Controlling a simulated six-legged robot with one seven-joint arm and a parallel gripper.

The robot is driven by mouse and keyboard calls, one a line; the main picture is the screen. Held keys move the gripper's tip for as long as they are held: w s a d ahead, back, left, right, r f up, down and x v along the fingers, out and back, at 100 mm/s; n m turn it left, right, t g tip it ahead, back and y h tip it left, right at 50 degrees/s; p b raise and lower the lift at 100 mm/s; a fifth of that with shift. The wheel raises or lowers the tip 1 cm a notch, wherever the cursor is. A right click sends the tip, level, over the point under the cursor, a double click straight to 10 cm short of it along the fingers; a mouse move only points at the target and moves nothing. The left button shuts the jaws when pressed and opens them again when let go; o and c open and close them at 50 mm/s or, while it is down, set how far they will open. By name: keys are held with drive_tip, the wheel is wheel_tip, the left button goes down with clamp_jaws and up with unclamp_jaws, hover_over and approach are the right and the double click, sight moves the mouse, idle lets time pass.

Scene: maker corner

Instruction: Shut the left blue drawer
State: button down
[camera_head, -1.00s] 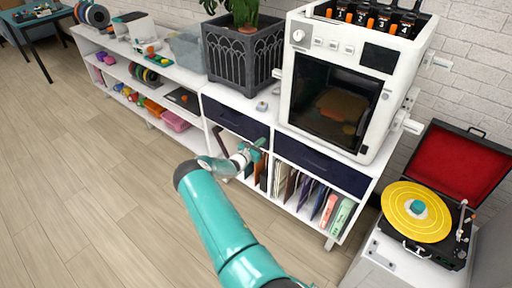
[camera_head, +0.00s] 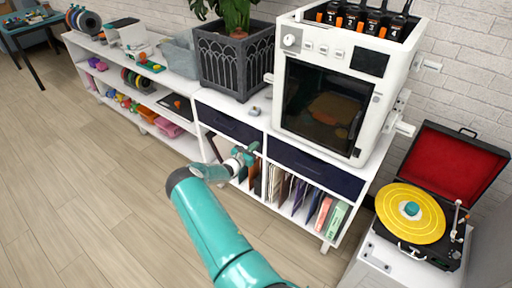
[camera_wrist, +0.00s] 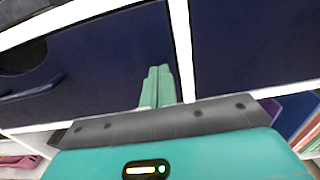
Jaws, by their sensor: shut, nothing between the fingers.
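The left blue drawer (camera_head: 226,122) is a dark navy front in the white shelf unit, below the plant pot. In the wrist view its front (camera_wrist: 100,62) fills the left side, with a dark curved handle at far left. It looks nearly level with the frame; I cannot tell whether a small gap remains. My gripper (camera_head: 252,150) is at the drawer's lower right part in the head view. In the wrist view its green fingers (camera_wrist: 160,72) are shut together and empty, in front of the drawer face near its right edge. Contact is hard to judge.
The right blue drawer (camera_head: 316,172) is beside it, past a white divider (camera_wrist: 181,45). Folders (camera_head: 297,193) stand in the shelf below. A white 3D printer (camera_head: 340,85) and a plant pot (camera_head: 236,65) stand on top. A record player (camera_head: 415,212) is at right. The floor is clear.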

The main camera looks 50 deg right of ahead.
drive_tip(key=a, duration=1.3)
drive_tip(key=shift+s, duration=0.3)
drive_tip(key=s+a+r+m+g+y, duration=0.1)
drive_tip(key=s+a+r+m+y, duration=0.3)
drive_tip(key=a+r+m+y, duration=0.55)
drive_tip(key=s+a+r+m+g+y, duration=0.1)
drive_tip(key=s+a+r+m+y, duration=0.35)
drive_tip(key=a+r, duration=1)
drive_tip(key=s+a+r+m+t+y, duration=0.2)
drive_tip(key=s+a+r+t, duration=0.1)
drive_tip(key=s+a+r, duration=0.5)
drive_tip(key=s+a+r+m+t+y, duration=0.2)
drive_tip(key=s+a+r+t, duration=0.2)
drive_tip(key=s+a+r, duration=0.4)
drive_tip(key=a, duration=0.5)
drive_tip(key=shift+r, duration=0.4)
drive_tip(key=shift+d+m, duration=0.15)
drive_tip(key=shift+m, duration=0.15)
